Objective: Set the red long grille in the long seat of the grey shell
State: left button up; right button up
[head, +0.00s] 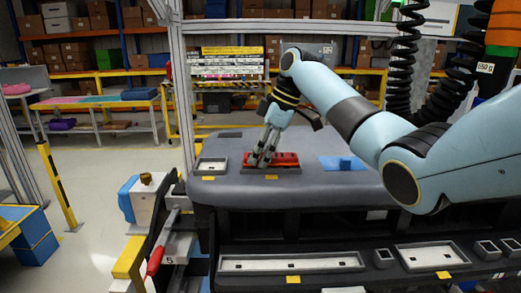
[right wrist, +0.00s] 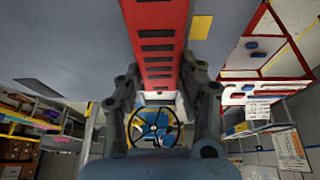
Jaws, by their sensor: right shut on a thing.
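The red long grille (head: 287,158), a red bar with dark slots, is at the top of the grey shell (head: 225,191). In the right wrist view the grille (right wrist: 156,45) runs between the fingers of my right gripper (right wrist: 161,72). My right gripper (head: 263,160) is shut on the grille near its left end and points down. I cannot tell whether the grille touches the surface below. The long seat (head: 290,263), a pale recess with a dark rim, lies empty along the front of the shell. My left gripper is not in view.
A blue part (head: 345,162) lies on the shell top to the right. A pale rectangular recess (head: 210,166) is at the top left. Another pale seat (head: 432,256) and small square sockets (head: 487,250) are at the front right. My right arm spans the right side.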

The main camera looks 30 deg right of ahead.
jog(key=shift+s+f, duration=0.1)
jog(key=shift+f, duration=0.15)
jog(key=o, duration=0.9)
jog(key=shift+c, duration=0.2)
jog(key=o, duration=0.4)
jog(key=shift+f, duration=0.1)
jog(key=shift+d+r, duration=0.1)
jog(key=shift+r, duration=0.15)
jog(key=v, duration=1.1)
jog(key=shift+r, duration=0.3)
